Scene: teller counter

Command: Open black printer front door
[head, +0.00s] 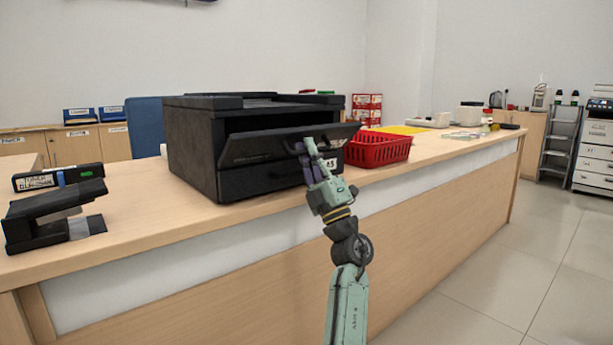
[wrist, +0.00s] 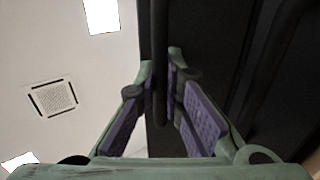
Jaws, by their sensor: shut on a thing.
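A black printer (head: 195,145) stands on the wooden counter. Its front door (head: 265,146) is tilted outward from the top, partly open, with a dark gap showing above it. My gripper (head: 306,147) is at the right part of the door, shut on its edge or handle. In the wrist view, my gripper (wrist: 170,85) has its two purple-padded fingers on either side of a thin dark bar (wrist: 160,60), which looks like part of the door. The dark printer surface (wrist: 225,60) fills the right of that view. The exact contact is partly hidden by the fingers in the head view.
A red basket (head: 378,150) stands on the counter (head: 440,160) just right of the printer. A black stapler or punch (head: 50,215) and a dark box (head: 58,177) lie at the left. The floor in front of the counter is clear.

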